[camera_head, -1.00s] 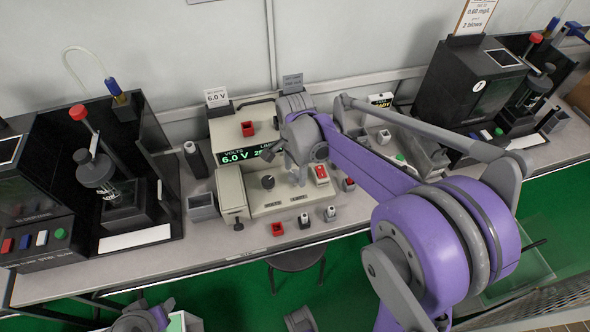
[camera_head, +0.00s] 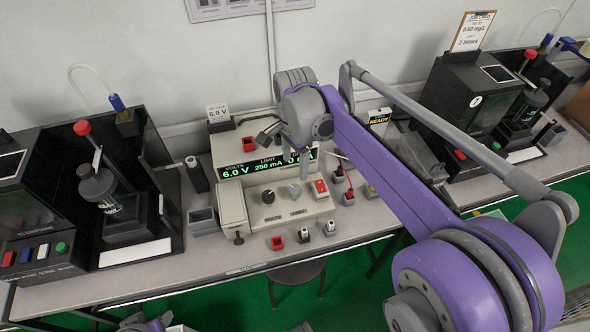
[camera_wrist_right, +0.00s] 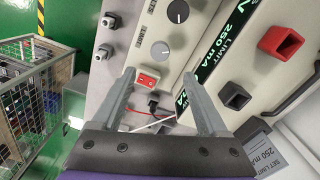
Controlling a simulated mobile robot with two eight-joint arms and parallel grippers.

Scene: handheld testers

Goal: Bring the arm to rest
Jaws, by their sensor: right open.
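My right arm reaches from the lower right, its purple forearm (camera_head: 375,150) slanting up and left over the bench. My right gripper (camera_head: 286,150) hangs in front of the power supply's display, partly covering it. In the right wrist view the right gripper (camera_wrist_right: 158,75) has its fingers wide apart with nothing held between them. The beige power supply (camera_head: 290,205) reads 6.0 V and 250 mA; its red switch (camera_wrist_right: 147,79) shows between the fingers in that view. A grey and purple part of mine shows at the bottom edge; its jaws cannot be made out.
A black tester (camera_head: 118,205) stands on the left of the bench and another (camera_head: 470,105) on the right. Several small sockets line the bench's front. A stool (camera_head: 298,272) is below. A wire cage (camera_wrist_right: 30,95) stands on the green floor.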

